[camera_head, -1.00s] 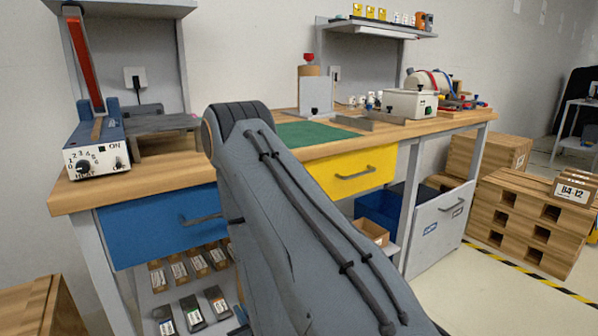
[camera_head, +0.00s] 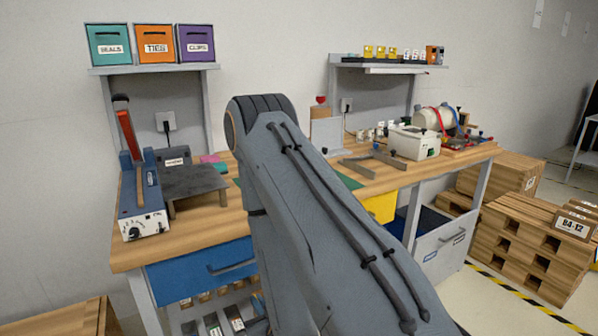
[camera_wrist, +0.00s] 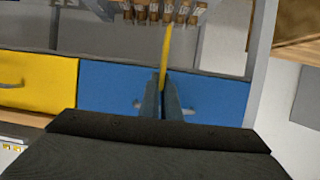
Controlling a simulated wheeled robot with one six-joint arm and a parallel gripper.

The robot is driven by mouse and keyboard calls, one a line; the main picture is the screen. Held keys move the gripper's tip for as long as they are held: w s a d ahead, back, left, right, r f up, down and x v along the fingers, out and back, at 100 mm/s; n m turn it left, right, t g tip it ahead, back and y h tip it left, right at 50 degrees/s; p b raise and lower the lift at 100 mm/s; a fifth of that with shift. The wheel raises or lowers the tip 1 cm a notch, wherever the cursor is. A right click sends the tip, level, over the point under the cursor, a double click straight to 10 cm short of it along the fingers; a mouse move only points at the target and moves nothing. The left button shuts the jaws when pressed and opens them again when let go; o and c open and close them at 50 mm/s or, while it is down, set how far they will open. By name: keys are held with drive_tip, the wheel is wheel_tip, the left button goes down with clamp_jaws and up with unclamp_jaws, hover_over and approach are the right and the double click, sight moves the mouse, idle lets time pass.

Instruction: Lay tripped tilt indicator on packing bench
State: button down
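The packing bench (camera_head: 200,232) has a wooden top and stands against the wall in the head view. My gripper (camera_wrist: 164,88) shows in the wrist view with its two fingers close together. A thin yellow piece (camera_wrist: 167,48), seen edge-on, sticks out from between the fingers, and they look shut on it. It may be the tilt indicator, but its face and any tripped mark cannot be seen. Behind it are the bench's blue drawer (camera_wrist: 225,98) and yellow drawer (camera_wrist: 38,82). My arm hides the gripper and part of the bench in the head view.
A sealer (camera_head: 142,200) and a dark stand (camera_head: 194,182) occupy the bench's left end. A grey bracket (camera_head: 375,163), white box (camera_head: 413,143) and strapped roll (camera_head: 433,118) stand to the right. A green mat (camera_head: 347,181) is partly hidden. Pallets (camera_head: 530,235) are at right.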

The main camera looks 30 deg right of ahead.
drive_tip(key=r+p, duration=0.2)
drive_tip(key=r, duration=0.1)
drive_tip(key=s+r+p, duration=0.1)
drive_tip(key=r+p, duration=0.2)
drive_tip(key=s+r+p, duration=0.1)
drive_tip(key=r+p, duration=0.2)
drive_tip(key=r, duration=0.1)
drive_tip(key=shift+s, duration=0.25)
drive_tip(key=w+d+r+p, duration=0.2)
drive_tip(key=w+d+r, duration=0.7)
drive_tip(key=r, duration=0.3)
drive_tip(key=w+d+r+p, duration=0.3)
drive_tip(key=w+d+r, duration=0.6)
drive_tip(key=d+r, duration=0.2)
drive_tip(key=shift+d+r, duration=0.15)
drive_tip(key=shift+r, duration=0.8)
drive_tip(key=shift+w, duration=0.2)
